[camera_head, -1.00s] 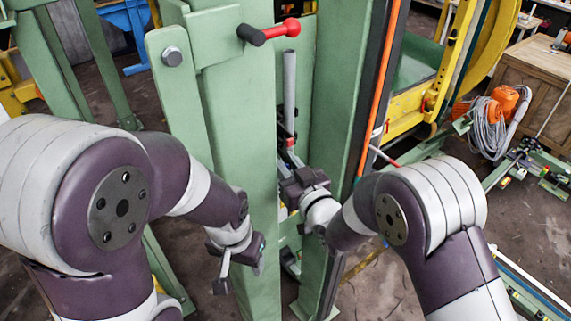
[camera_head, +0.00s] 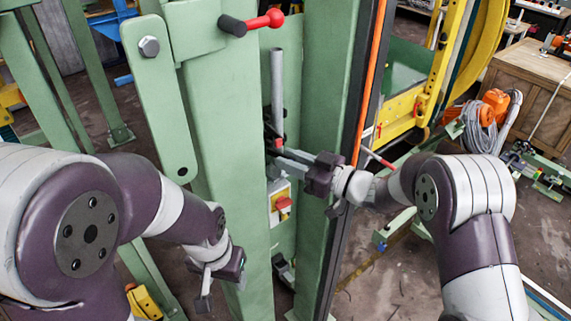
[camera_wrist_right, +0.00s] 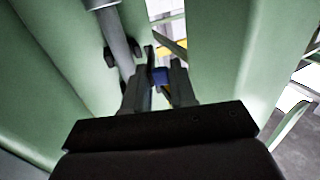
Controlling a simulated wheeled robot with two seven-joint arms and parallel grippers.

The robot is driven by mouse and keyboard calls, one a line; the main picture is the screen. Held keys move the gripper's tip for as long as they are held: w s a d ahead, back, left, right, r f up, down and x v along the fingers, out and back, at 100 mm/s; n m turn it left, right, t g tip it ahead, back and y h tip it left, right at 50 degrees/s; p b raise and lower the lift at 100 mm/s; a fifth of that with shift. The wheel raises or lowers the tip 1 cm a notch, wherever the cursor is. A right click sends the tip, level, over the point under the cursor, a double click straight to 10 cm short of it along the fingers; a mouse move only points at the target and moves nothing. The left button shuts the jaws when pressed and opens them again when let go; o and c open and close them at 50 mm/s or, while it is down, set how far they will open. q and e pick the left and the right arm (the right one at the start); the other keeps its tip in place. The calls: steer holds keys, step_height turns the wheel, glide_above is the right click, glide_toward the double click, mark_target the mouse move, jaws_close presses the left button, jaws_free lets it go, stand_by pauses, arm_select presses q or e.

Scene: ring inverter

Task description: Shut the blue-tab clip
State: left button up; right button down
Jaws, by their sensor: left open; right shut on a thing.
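The clip's blue tab (camera_wrist_right: 160,75) shows in the right wrist view between the two fingers of my right gripper (camera_wrist_right: 162,72). The gripper is shut on it. The rest of the clip is mostly hidden by the fingers. In the head view my right gripper (camera_head: 283,158) reaches in from the right, between the green columns, with its fingers near the foot of a grey upright tube (camera_head: 277,85); the blue tab cannot be made out there. My left gripper (camera_head: 205,290) is open and empty, low in front of the left green column.
A green column (camera_head: 225,130) stands left of the work spot and another (camera_head: 328,80) right of it. A red-knobbed lever (camera_head: 252,21) sticks out above. A yellow box with a red knob (camera_head: 283,203) sits below my right gripper. Cables (camera_head: 488,125) hang at the right.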

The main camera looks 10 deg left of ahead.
steer(key=shift+w+d+n+g+y, duration=0.2)
steer(key=shift+w+n+g+y, duration=0.15)
steer(key=shift+n+g, duration=0.5)
steer(key=shift+g, duration=0.35)
steer(key=shift+r, duration=0.1)
steer(key=c, duration=1.1)
jaws_free()
arm_select(q)
steer(key=shift+a, duration=0.1)
step_height(320, 180, down, 5)
steer(key=b, duration=0.4)
steer(key=shift+r+b, duration=0.2)
steer(key=shift+b, duration=0.1)
arm_select(e)
steer(key=v, duration=1.2)
steer(key=shift+d, duration=0.25)
arm_select(q)
steer(key=shift+c, duration=0.3)
